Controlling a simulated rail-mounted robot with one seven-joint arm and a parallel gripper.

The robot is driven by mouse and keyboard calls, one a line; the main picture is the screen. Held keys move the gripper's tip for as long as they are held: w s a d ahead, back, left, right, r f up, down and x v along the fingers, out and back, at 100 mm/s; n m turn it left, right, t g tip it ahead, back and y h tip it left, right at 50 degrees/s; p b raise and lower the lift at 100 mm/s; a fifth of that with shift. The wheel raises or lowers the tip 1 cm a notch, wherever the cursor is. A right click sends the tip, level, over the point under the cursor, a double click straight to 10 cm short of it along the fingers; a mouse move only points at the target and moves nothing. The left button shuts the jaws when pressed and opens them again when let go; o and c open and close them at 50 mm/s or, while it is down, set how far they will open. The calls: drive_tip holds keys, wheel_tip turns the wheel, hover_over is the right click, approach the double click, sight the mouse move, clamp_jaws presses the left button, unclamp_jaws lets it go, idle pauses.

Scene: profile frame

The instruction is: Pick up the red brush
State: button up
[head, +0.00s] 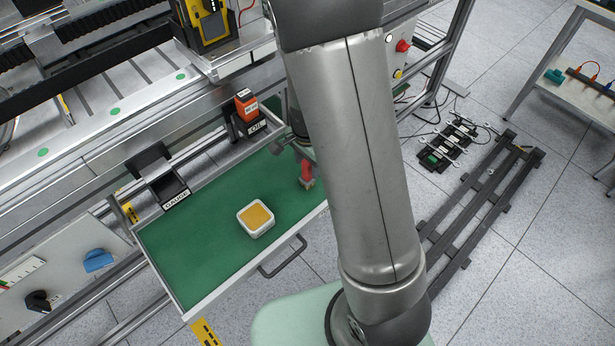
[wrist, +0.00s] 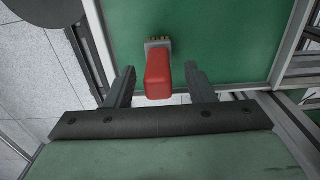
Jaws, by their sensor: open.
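The red brush (wrist: 158,74) is in the wrist view, with its red handle toward me and its pale bristle end pointing away over the green surface. In the head view the brush (head: 306,171) shows at the right part of the green drawer (head: 190,262), partly beside my arm. My gripper (wrist: 161,88) is open, with one dark finger on each side of the brush handle. I see gaps between the handle and both fingers. In the head view my arm hides most of the gripper.
A white box with a yellow top (head: 256,218) stands in the drawer. A holder with an orange item (head: 247,105) is at the back edge, and a gauge holder (head: 172,191) is at the left. The drawer's front rim and handle (head: 283,257) lie near my arm.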

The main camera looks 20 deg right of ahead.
sight(308, 171)
wheel_tip(308, 171, down, 4)
drive_tip(key=shift+s+r, duration=0.1)
drive_tip(key=shift+r, duration=0.05)
drive_tip(key=c, duration=1.1)
drive_tip(key=shift+o, duration=0.2)
drive_tip(key=shift+r, duration=0.5)
wheel_tip(308, 171, up, 2)
drive_tip(key=shift+r, duration=0.2)
drive_tip(key=s+d+r, duration=0.2)
drive_tip(key=d+r, duration=0.3)
drive_tip(key=d, duration=0.1)
drive_tip(key=s+d+r, duration=0.2)
drive_tip(key=d+r, duration=0.2)
drive_tip(key=d, duration=0.3)
drive_tip(key=shift+s+d+r+p, duration=0.2)
drive_tip(key=shift+s+r+p, duration=0.05)
drive_tip(key=shift+r+p, duration=0.15)
